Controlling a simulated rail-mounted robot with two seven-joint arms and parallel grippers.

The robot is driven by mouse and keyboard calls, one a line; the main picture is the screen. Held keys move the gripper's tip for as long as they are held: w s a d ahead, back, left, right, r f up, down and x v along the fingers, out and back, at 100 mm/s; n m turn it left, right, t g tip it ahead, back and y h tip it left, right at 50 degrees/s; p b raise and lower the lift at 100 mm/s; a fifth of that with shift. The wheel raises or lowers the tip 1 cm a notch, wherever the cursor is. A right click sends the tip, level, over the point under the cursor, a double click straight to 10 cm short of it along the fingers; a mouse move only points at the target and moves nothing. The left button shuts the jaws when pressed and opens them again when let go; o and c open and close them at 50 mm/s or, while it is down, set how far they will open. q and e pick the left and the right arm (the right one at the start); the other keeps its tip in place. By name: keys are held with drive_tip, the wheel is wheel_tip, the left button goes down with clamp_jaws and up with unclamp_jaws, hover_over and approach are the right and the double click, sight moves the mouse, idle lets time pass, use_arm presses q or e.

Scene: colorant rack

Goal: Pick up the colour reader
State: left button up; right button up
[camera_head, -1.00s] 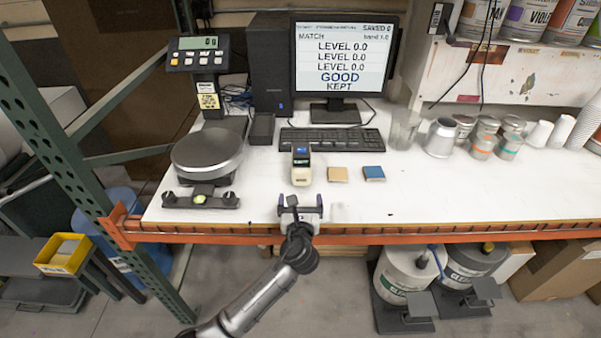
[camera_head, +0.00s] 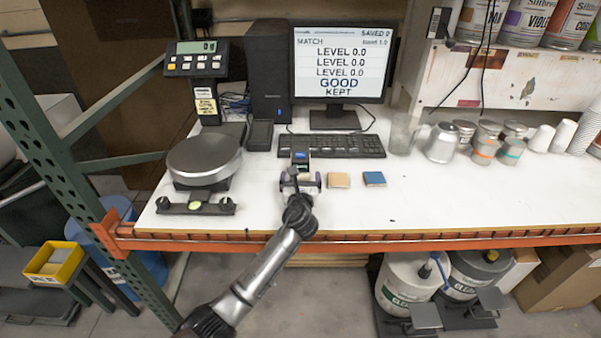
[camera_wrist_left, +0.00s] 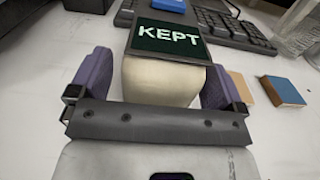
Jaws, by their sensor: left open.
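The colour reader (camera_head: 300,160) stands on the white bench in front of the keyboard, partly hidden behind my left gripper (camera_head: 300,181). In the left wrist view the colour reader (camera_wrist_left: 160,80) has a cream body and a dark screen reading "KEPT". My left gripper (camera_wrist_left: 160,88) is open there, with one purple finger on each side of the cream body. Whether the fingers touch it I cannot tell. My right gripper is not in view.
A tan block (camera_head: 339,180) and a blue block (camera_head: 374,178) lie to the right. The keyboard (camera_head: 332,145) is behind. A scale (camera_head: 204,160) stands to the left. Cans and cups (camera_head: 488,137) stand at the right. The front right of the bench (camera_head: 460,208) is clear.

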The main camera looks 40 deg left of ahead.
sight(302, 168)
use_arm(q)
drive_tip(key=shift+w+a, duration=0.25)
drive_tip(key=c, duration=1.3)
drive_tip(key=shift+c, duration=1.3)
drive_tip(key=shift+r, duration=0.55)
drive_tip(key=r+p, duration=0.1)
drive_tip(key=r, duration=0.1)
drive_tip(key=r+p, duration=0.1)
drive_tip(key=r, duration=0.1)
drive_tip(key=shift+d, duration=0.4)
drive_tip(key=d+r+p, duration=0.3)
drive_tip(key=d+r, duration=0.3)
drive_tip(key=d, duration=0.4)
drive_tip(key=s+d+f+m+t+h+b, duration=0.1)
drive_tip(key=s+d+h, duration=0.4)
drive_tip(key=s, duration=0.5)
drive_tip(key=s+d+f+m+t+h+b, duration=0.1)
drive_tip(key=s+d+m+t+h, duration=0.1)
drive_tip(key=s+d+m+h, duration=0.4)
drive_tip(key=s+d, duration=0.1)
drive_tip(key=s, duration=0.4)
drive_tip(key=shift+f+m+t+b, duration=0.25)
drive_tip(key=shift+m+t+b, duration=0.05)
drive_tip(key=shift+t, duration=0.1)
